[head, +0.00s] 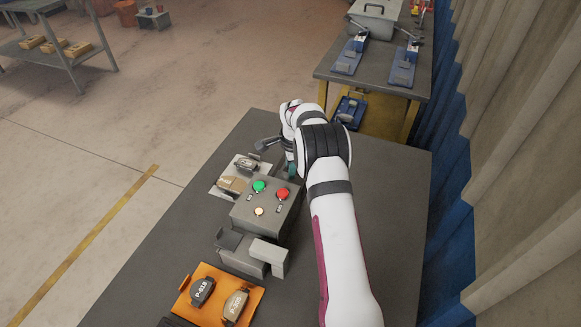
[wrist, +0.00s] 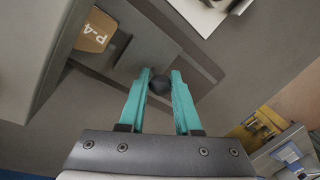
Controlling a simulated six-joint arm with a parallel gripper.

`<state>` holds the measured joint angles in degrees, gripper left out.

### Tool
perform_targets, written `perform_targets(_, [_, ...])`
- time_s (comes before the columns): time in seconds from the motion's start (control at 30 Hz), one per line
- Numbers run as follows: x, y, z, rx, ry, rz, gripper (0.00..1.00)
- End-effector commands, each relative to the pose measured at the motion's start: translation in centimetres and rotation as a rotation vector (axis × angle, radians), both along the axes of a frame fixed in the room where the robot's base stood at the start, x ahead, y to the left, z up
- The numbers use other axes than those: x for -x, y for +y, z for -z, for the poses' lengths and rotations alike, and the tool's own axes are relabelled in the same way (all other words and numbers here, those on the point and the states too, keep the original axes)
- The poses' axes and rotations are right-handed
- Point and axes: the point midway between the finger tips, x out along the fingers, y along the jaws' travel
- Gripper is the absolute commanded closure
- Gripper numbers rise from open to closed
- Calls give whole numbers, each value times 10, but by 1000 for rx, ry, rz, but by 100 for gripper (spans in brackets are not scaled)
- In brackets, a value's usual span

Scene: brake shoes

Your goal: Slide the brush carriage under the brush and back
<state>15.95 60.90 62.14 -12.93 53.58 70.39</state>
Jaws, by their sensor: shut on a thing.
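My gripper (wrist: 159,95) has teal fingers that are closed on a round dark knob (wrist: 159,83) in the wrist view. The knob sits by a dark grey plate (wrist: 150,42), which I take to be part of the brush carriage. A tan shoe (wrist: 95,32) with "P-4" lettering lies at its upper left, partly cut off. In the head view my gripper (head: 291,170) is low behind the button box, mostly hidden by my arm. The knob is hidden there, and I cannot make out the brush in either view.
A grey button box (head: 259,217) with green, red and pale buttons stands left of my arm. Nearer are a grey block fixture (head: 267,252) and an orange tray (head: 223,289) holding two shoes. A light plate (head: 222,194) with parts lies behind the box. The bench right of my arm is clear.

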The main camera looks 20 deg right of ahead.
Motion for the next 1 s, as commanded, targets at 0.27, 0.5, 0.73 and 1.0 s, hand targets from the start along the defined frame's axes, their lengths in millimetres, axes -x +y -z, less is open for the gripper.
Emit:
perform_targets(0.27, [0, -1, -1, 1, -1, 1, 100])
perform_targets(0.5, [-13, -12, 0, 3, -2, 1, 100])
perform_targets(0.73, [-32, -30, 0, 1, -2, -1, 100])
perform_targets(1.0, [-35, -34, 0, -1, -1, -1, 100])
